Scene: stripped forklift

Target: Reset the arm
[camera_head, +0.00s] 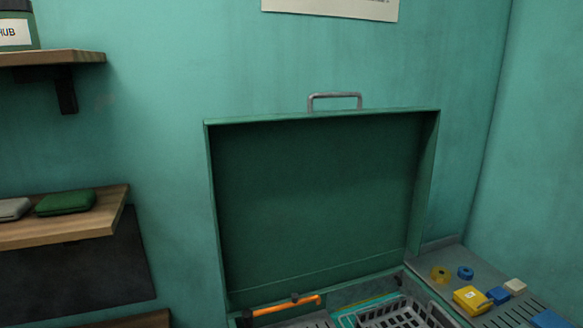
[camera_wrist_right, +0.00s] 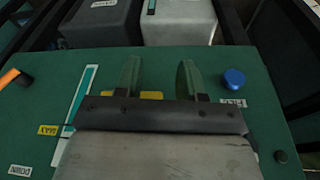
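My right gripper (camera_wrist_right: 160,76) shows in the right wrist view with its two green fingers spread apart. I see nothing held between them. It is over or in front of a dark green panel (camera_wrist_right: 100,75); I cannot tell whether it touches it. A blue knob (camera_wrist_right: 234,79) is on the panel to the right of the fingers. An orange-tipped lever (camera_wrist_right: 10,78) is at the far left. A yellow piece (camera_wrist_right: 152,95) shows partly behind the gripper's base. Neither gripper shows in the head view, and my left gripper is in no view.
In the head view, a green case with its lid (camera_head: 320,200) raised stands against the teal wall. A grey basket (camera_head: 395,313) and an orange bar (camera_head: 287,306) are at its bottom. Small yellow and blue items lie on a grey surface (camera_head: 440,257) at right. Wooden shelves (camera_head: 60,232) are at left.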

